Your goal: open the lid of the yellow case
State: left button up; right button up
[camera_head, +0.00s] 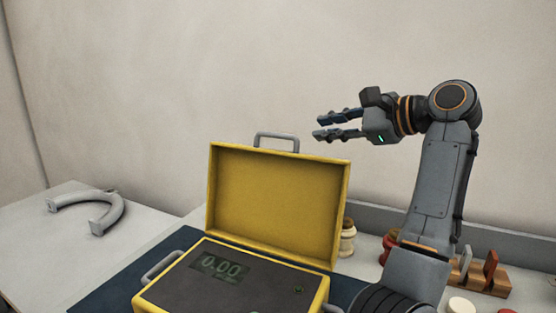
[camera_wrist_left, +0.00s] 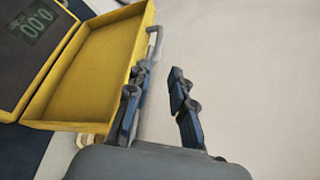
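The yellow case (camera_head: 238,254) stands with its lid (camera_head: 272,205) raised upright, showing the yellow inside of the lid and a dark panel with a display reading 0.00. A grey handle (camera_head: 277,137) sits on the lid's top edge. My left gripper (camera_head: 320,126) is above and to the right of the lid, fingers pointing left, open and empty, apart from the handle. In the left wrist view the open fingers (camera_wrist_left: 158,80) show beside the lid (camera_wrist_left: 95,70), with the handle (camera_wrist_left: 155,43) beyond one finger. My right gripper is not in view.
A grey horseshoe-shaped part (camera_head: 97,209) lies on the table at left. Behind and right of the case are a cream ribbed piece (camera_head: 347,240), a red piece (camera_head: 388,248) and a wooden rack (camera_head: 485,279). A plain wall (camera_head: 200,70) stands behind; the air above the lid is clear.

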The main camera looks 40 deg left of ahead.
aim_at(283, 135)
pick_arm(q)
jog(key=p+x, duration=0.2)
jog(key=x, duration=1.1)
jog(key=shift+a+f+p, duration=0.15)
jog(key=shift+a+p, duration=0.15)
jog(key=shift+a, duration=0.1)
grip_shut()
